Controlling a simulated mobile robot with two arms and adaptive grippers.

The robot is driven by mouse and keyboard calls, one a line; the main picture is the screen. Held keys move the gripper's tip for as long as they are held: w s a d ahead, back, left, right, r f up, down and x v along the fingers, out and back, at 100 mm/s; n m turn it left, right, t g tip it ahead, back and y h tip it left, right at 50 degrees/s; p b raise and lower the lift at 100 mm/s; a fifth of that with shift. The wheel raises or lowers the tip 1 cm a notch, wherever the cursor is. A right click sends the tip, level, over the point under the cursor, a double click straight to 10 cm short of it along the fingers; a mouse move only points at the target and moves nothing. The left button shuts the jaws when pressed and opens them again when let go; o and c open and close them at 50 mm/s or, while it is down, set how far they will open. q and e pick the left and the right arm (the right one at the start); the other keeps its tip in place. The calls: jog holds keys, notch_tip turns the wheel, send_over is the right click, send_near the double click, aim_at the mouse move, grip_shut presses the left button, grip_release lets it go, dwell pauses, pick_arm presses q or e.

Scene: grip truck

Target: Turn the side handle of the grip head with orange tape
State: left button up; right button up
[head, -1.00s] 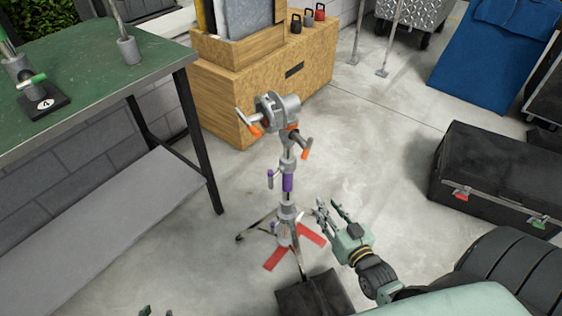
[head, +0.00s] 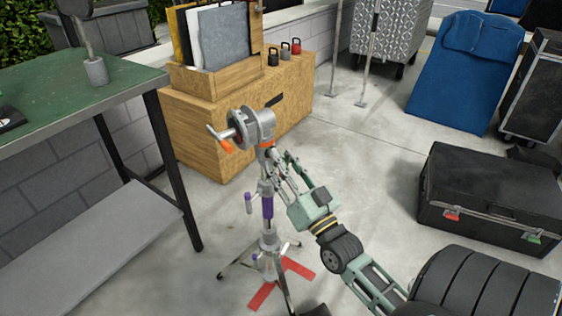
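The grey grip head (head: 258,125) sits on top of an upright stand with a purple-taped section (head: 267,207). On its left side, a T-handle (head: 222,139) shows orange tape at its lower end. More orange tape (head: 266,145) shows just under the head. The side handle on the head's lower right is mostly hidden behind my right gripper. My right gripper (head: 281,160) is at that handle's place, just below and right of the head, with its fingers apart. I cannot tell whether they touch the handle. My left gripper is not in view.
A green-topped table (head: 75,85) stands at the left. A wooden box (head: 225,120) with boards stands behind the stand. A black case (head: 490,195) is at the right. Red tape (head: 298,268) marks the floor at the stand's legs.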

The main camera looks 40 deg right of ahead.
jog(key=shift+w+r, duration=0.2)
jog(key=shift+w, duration=0.3)
jog(key=shift+c, duration=0.2)
grip_shut()
